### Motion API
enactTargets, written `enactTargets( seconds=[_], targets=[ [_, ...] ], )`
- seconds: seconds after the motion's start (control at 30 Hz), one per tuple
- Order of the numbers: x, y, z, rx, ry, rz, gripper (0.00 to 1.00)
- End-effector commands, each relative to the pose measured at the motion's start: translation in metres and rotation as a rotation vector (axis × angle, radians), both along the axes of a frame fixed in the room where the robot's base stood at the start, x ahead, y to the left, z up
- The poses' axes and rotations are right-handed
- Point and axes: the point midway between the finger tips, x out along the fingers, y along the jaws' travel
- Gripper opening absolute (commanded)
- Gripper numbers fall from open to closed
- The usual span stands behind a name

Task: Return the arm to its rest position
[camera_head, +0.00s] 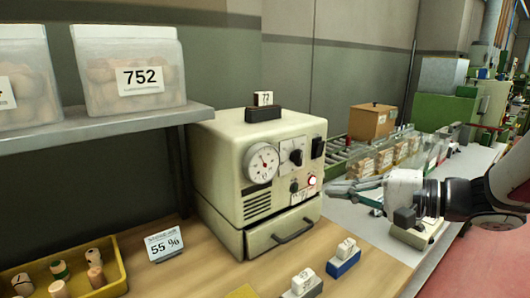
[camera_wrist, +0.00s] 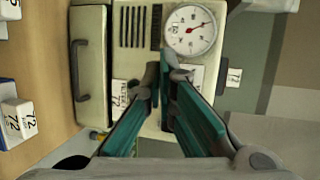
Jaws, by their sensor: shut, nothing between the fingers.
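My gripper (camera_head: 335,188) reaches in from the right in the head view, just in front of the cream machine's right front edge. Its teal fingers are shut and empty; in the wrist view the fingertips (camera_wrist: 165,78) meet in front of the machine's face. The cream machine (camera_head: 228,170) stands on the wooden bench, with a dial gauge (camera_head: 262,163), knobs and a glowing red-rimmed lamp (camera_head: 312,181). Its lower drawer (camera_head: 285,232) has a dark handle. The gauge also shows in the wrist view (camera_wrist: 190,30). The fingers hide part of the panel there. I cannot tell if they touch it.
A shelf (camera_head: 100,124) with bins of corks, one marked 752, is at upper left. A yellow tray (camera_head: 122,262) of stoppers, a "55 %" card (camera_head: 164,242) and small numbered blocks (camera_head: 344,258) sit on the bench. A conveyor with a cardboard box (camera_head: 372,122) is behind.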

Motion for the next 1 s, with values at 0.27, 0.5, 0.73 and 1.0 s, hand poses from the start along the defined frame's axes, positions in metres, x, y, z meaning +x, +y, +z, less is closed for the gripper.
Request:
enactTargets(
  seconds=[0.27, 0.5, 0.73, 1.0],
  targets=[
    [-0.149, 0.066, 0.009, -0.466, 0.195, 0.337, 0.0],
    [-0.238, 0.033, 0.012, -0.951, 0.227, 0.391, 0.0],
    [-0.27, -0.015, 0.034, -1.291, 0.146, 0.303, 0.0],
    [-0.274, -0.032, 0.044, -1.392, 0.106, 0.252, 0.0]
  ],
)
